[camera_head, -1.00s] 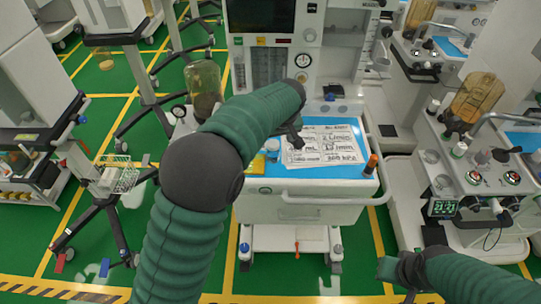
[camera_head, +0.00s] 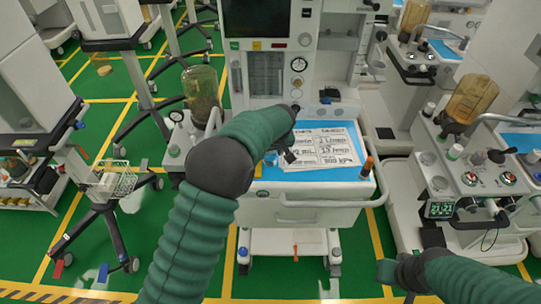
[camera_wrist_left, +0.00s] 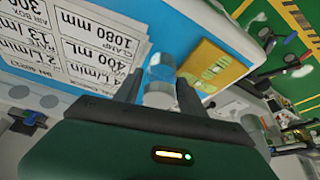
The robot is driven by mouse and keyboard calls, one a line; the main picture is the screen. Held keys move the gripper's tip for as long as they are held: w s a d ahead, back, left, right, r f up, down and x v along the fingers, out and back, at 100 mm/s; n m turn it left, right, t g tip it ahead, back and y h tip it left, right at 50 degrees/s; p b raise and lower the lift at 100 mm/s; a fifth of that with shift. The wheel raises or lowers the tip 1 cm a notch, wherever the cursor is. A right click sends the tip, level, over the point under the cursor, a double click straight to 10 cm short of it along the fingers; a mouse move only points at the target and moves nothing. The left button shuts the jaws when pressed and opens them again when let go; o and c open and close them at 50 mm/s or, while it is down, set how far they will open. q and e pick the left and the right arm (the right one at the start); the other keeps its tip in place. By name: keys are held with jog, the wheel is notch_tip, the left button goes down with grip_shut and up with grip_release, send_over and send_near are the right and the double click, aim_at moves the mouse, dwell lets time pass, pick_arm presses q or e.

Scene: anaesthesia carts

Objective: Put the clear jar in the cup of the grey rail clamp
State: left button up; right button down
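The clear jar (camera_wrist_left: 161,70) stands on the blue cart top, pale and see-through with a bluish tint; in the head view it is a small bluish shape (camera_head: 270,158). My left gripper (camera_head: 287,150) is low over the cart top beside it. In the left wrist view its two dark fingers (camera_wrist_left: 159,94) are apart, with the jar between and just beyond their tips; contact cannot be told. A grey cup-like cylinder (camera_wrist_left: 257,128) at the cart's side may be the rail clamp's cup. My right gripper (camera_head: 402,276) is at the lower right, its fingers unclear.
A yellow box (camera_wrist_left: 212,66) lies close beside the jar. A printed sheet (camera_head: 325,147) covers much of the cart top. An orange-capped marker (camera_head: 367,167) stands at the right front corner. A large glass bottle (camera_head: 200,88) stands at the cart's left.

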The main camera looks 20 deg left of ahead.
pick_arm(q)
jog(key=c, duration=0.9)
grip_shut()
jog(key=shift+r, duration=0.1)
